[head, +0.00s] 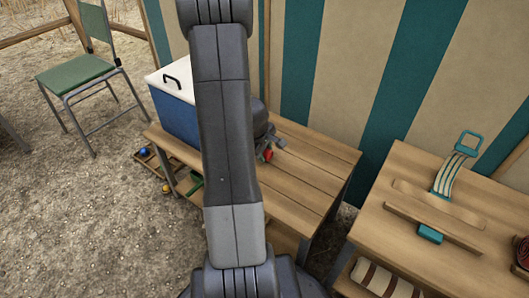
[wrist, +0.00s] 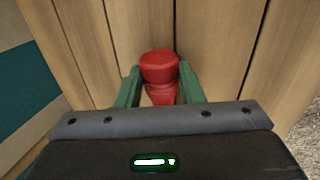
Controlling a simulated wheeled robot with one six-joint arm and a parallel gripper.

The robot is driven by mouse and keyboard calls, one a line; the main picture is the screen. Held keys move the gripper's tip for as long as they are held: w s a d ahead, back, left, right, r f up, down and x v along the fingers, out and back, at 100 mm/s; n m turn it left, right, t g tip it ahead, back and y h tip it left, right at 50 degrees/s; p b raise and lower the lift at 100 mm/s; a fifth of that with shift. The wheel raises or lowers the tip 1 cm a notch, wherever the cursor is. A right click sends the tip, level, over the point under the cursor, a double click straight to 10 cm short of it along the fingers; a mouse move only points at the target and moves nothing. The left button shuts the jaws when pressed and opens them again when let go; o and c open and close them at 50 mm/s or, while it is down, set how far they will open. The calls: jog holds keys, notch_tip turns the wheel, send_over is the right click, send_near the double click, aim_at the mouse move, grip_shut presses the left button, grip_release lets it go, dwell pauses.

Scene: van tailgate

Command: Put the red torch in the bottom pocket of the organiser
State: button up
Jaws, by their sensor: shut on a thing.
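The red torch (wrist: 160,66) is in the wrist view, its wide end toward the top and a narrower part below. The green fingers of my gripper (wrist: 160,80) are on either side of it, shut on it. In the head view a small red part of the torch (head: 267,155) shows beside my gripper, over the slatted wooden table (head: 312,180). My arm hides much around it. I cannot tell whether the torch touches the planks. I cannot make out the organiser in either view.
A blue cool box (head: 176,118) with a white lid stands at the table's back left. A second wooden table (head: 385,235) at right holds a teal strap (head: 452,175). A green folding chair (head: 75,70) stands far left. The near right part of the slatted table is clear.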

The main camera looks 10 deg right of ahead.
jog(key=shift+f, duration=0.1)
jog(key=o, duration=1.1)
